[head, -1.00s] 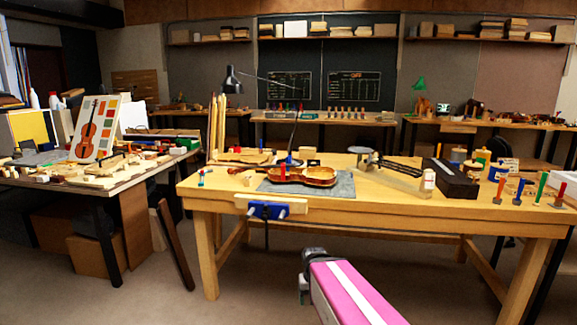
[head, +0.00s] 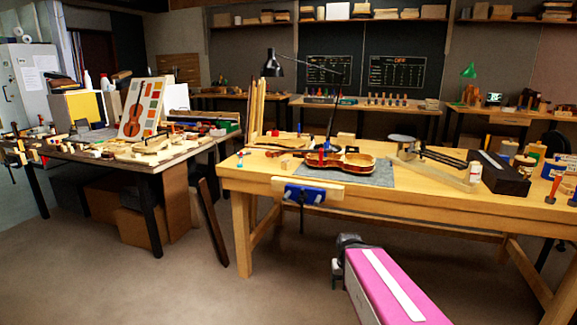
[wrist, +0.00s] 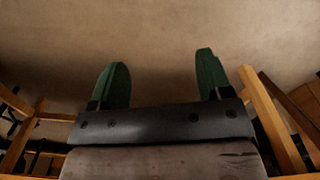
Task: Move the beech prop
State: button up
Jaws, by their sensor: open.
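I cannot tell for sure which piece is the beech prop. A dark brown wooden bar (head: 211,224) leans slantwise from the floor beside the left bench, its top end near the bench legs. A small pale wood block (head: 284,165) sits on the front left of the main workbench, left of the violin (head: 340,162). My gripper (wrist: 160,66) is open, its two green fingers wide apart with only bare floor between them in the wrist view. In the head view my arm points low in front of the main bench, away from both pieces.
The main workbench (head: 430,198) has a blue vise (head: 304,195) at its front left edge. The left bench (head: 100,155) is crowded with parts. Cardboard boxes (head: 143,228) stand under it. The floor (head: 150,285) in front is clear.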

aim_at(286, 163)
jog(key=u, duration=1.15)
jog(key=l+u, duration=0.75)
jog(key=l, duration=0.15)
jog(key=l+u, duration=0.35)
jog(key=k+l, duration=0.05)
jog(key=l, duration=0.05)
